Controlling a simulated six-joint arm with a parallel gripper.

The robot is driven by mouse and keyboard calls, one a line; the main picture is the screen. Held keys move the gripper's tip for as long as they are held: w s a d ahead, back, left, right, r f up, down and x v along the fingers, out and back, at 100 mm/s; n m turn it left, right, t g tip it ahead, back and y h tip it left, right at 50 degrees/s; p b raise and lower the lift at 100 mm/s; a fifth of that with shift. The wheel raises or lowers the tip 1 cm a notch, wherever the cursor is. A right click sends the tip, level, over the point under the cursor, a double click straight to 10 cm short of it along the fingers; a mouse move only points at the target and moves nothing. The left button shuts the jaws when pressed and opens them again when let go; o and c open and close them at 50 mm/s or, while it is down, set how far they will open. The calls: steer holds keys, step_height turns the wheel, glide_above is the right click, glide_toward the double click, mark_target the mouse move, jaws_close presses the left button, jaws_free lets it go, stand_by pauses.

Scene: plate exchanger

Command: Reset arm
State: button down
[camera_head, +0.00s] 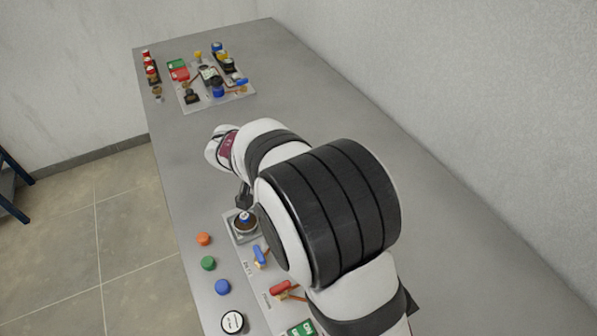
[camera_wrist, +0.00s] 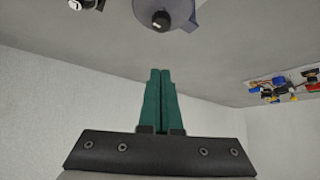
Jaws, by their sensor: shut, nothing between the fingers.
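My arm reaches over the grey table (camera_head: 400,180) in the head view. My gripper (camera_wrist: 160,72) has two green fingers pressed together with nothing between them in the wrist view. In the head view a dark part of my gripper (camera_head: 243,195) shows just above a round dial-like fitting with a blue and white centre (camera_head: 245,221); the arm hides much of it, and I cannot tell whether they touch. In the wrist view a grey-blue round part with a black knob (camera_wrist: 161,20) is at the top edge, apart from the fingertips.
A near panel carries a blue-handled valve (camera_head: 261,256) and a red-handled valve (camera_head: 284,288). Orange (camera_head: 204,239), green (camera_head: 208,263) and blue (camera_head: 222,287) caps and a white gauge (camera_head: 232,322) line its left. A far panel (camera_head: 238,97) holds several fittings. Mid-table is clear.

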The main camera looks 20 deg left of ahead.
steer(key=w+d+r+t+y, duration=0.1)
steer(key=d+r+y, duration=0.1)
steer(key=r+y, duration=0.35)
steer(key=w+d+r+t+y, duration=0.1)
steer(key=d+r+t+y, duration=0.1)
steer(key=r, duration=0.7)
steer(key=s+d+f+m+g+h, duration=0.1)
steer(key=s+d+f+g, duration=0.2)
steer(key=s+d, duration=0.3)
steer(key=s+d+f+m+g+h, duration=0.1)
steer(key=s+d+f+g, duration=0.2)
steer(key=s+d, duration=0.4)
steer(key=s+d+f+g+h, duration=0.1)
steer(key=s+d+f+g, duration=0.2)
steer(key=s, duration=1.6)
steer(key=d+g, duration=0.2)
steer(key=d, duration=0.2)
steer(key=shift+s+f+m+h, duration=0.15)
steer(key=shift+f+m+h, duration=0.1)
steer(key=shift+m+h, duration=0.15)
